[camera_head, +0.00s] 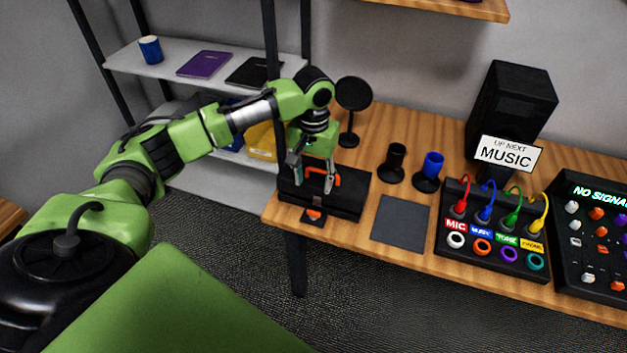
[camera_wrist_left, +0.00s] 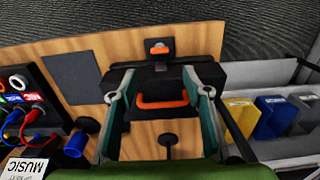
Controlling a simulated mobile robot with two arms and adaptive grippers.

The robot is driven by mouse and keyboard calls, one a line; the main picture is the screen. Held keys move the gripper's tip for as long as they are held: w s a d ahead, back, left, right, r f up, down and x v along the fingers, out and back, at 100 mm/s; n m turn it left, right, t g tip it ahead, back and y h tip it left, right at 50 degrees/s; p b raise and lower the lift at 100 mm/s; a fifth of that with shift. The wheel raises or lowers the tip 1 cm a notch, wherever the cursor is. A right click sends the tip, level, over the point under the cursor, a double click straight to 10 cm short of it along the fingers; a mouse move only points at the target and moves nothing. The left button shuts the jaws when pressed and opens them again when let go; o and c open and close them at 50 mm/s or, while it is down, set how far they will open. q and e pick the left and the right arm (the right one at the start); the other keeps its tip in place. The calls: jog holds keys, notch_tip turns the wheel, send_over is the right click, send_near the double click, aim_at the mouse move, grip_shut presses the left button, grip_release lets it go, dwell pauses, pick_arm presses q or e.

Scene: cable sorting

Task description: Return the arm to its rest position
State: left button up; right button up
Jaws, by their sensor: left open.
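My left arm reaches in from the left in the head view. Its gripper (camera_head: 313,177) points down, open, over the black case (camera_head: 350,195) at the left end of the wooden desk. In the left wrist view the two fingers (camera_wrist_left: 158,97) stand apart, one on each side of the case's orange handle (camera_wrist_left: 162,103). They are not closed on it. I cannot tell how far above the case the fingertips are. An orange latch (camera_wrist_left: 160,48) shows at the case's front. My right gripper is not in view.
On the desk are a round black stand (camera_head: 354,94), a black cup (camera_head: 396,158), a blue cup (camera_head: 433,165), a grey mat (camera_head: 401,223), a cable box (camera_head: 493,248) with plugged cables, a MUSIC sign (camera_head: 506,153) and a speaker (camera_head: 510,100). A shelf (camera_head: 180,85) stands behind my arm.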

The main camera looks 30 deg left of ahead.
pick_arm(q)
jog(key=s+d+f+m+t+h, duration=0.1)
jog(key=s+d+f+m, duration=0.2)
jog(key=s+d+f, duration=0.45)
jog(key=s+d+f+m+t+h, duration=0.1)
jog(key=s+d+f+m+h, duration=0.2)
jog(key=s+d, duration=0.75)
jog(key=s+a+n+t+y, duration=0.1)
jog(key=s+a+t+y, duration=0.1)
jog(key=s+a+y, duration=0.35)
jog(key=s+f+g+h, duration=0.1)
jog(key=s+f, duration=0.1)
jog(key=f, duration=1)
jog(key=s+f+g+h, duration=0.1)
jog(key=s+f, duration=0.1)
jog(key=f, duration=1.1)
jog(key=s+a+f+g, duration=0.1)
jog(key=s+a+f, duration=0.2)
jog(key=s+f, duration=1.3)
jog(key=shift+s+a+f, duration=0.15)
jog(key=shift+s+f, duration=0.15)
jog(key=shift+s, duration=0.55)
